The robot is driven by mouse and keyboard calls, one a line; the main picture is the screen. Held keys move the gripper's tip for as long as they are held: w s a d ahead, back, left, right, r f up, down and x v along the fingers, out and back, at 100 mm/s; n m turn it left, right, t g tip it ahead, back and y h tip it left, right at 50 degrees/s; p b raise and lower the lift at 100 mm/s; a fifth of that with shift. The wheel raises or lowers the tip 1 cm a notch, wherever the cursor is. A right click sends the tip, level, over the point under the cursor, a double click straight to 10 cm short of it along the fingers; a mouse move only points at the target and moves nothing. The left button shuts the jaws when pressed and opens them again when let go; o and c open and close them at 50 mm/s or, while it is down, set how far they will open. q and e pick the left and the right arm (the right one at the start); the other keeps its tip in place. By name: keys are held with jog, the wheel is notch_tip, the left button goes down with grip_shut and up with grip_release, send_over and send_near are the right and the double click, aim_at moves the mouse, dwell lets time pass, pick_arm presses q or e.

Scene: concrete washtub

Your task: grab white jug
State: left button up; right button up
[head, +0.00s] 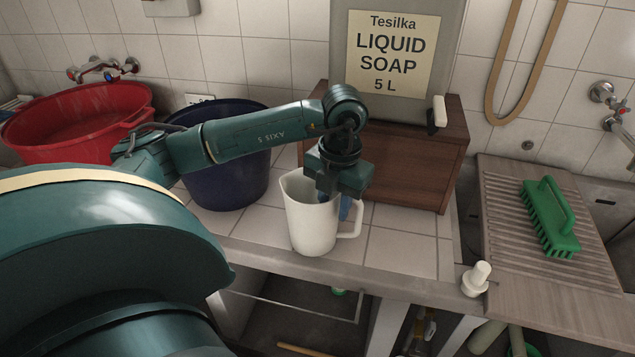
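The white jug (309,222) stands upright on the tiled counter, with its handle to the right and its spout to the left. My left gripper (335,202) points down over the jug's right rim. A blue fingertip shows between the jug's wall and its handle. The other finger appears to be at or inside the jug's mouth, mostly hidden. I cannot tell whether the fingers press on the wall. My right gripper is not in the view.
A dark blue tub (228,180) stands behind left, and a red basin (75,125) is further left. A wooden box (430,165) with a soap container (390,60) stands behind. A green brush (549,217) lies on the ribbed board (500,215) at right. A white stopper (476,278) sits near the front edge.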

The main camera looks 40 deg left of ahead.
pick_arm(q)
jog(key=shift+f, duration=1.15)
grip_shut()
